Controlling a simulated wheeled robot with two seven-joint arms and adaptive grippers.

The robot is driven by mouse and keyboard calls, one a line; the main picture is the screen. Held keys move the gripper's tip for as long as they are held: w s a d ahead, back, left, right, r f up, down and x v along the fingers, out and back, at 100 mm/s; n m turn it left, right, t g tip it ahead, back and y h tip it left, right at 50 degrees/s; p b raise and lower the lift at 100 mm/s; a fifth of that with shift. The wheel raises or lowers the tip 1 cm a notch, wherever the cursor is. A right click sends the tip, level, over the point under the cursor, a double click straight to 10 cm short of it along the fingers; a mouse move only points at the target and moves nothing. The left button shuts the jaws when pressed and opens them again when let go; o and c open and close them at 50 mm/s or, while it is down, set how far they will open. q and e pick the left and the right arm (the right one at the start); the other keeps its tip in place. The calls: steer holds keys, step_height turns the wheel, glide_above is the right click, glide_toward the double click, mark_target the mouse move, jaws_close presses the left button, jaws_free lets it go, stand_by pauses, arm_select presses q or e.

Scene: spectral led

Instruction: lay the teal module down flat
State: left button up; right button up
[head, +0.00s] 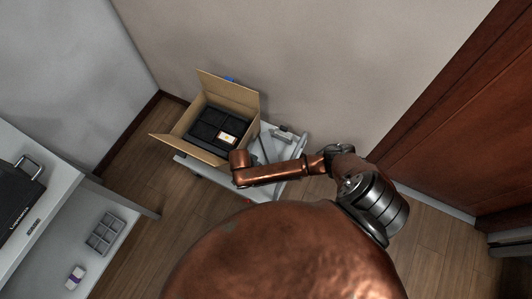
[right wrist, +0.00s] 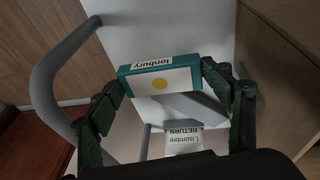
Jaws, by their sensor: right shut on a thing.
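The teal module (right wrist: 160,62) is a small box with a teal edge lettered "Ionbury" and a white face with a yellow dot. In the right wrist view my right gripper (right wrist: 163,86) is shut on it, one finger at each end. The white face is turned toward the wrist camera. A pale cart top (right wrist: 165,30) lies behind it; I cannot tell whether the module touches it. In the head view the right arm reaches over the cart (head: 297,150), and its gripper and the module are hidden. My left gripper is in neither view.
An open cardboard box (head: 232,92) with a black divided insert and one cream module (head: 227,138) stands on the cart. A label reading "Lisombre RETURN" (right wrist: 184,139) is below the module. At left, a white shelf (head: 60,245) holds a grey divided tray (head: 105,234) and a purple-white module (head: 76,276).

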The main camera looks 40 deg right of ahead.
step_height(320, 180, down, 3)
steer(key=shift+s+f+b, duration=0.1)
steer(key=shift+b, duration=0.6)
step_height(320, 180, down, 3)
steer(key=shift+r+b, duration=0.15)
steer(key=shift+b, duration=0.45)
steer(key=shift+f, duration=0.25)
step_height(320, 180, down, 3)
steer(key=shift+f+b, duration=0.2)
steer(key=shift+b, duration=0.8)
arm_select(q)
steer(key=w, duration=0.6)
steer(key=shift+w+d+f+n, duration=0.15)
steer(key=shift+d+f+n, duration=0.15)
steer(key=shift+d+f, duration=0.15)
arm_select(e)
steer(key=shift+f, duration=0.1)
steer(key=shift+f, duration=0.2)
steer(key=o, duration=1.2)
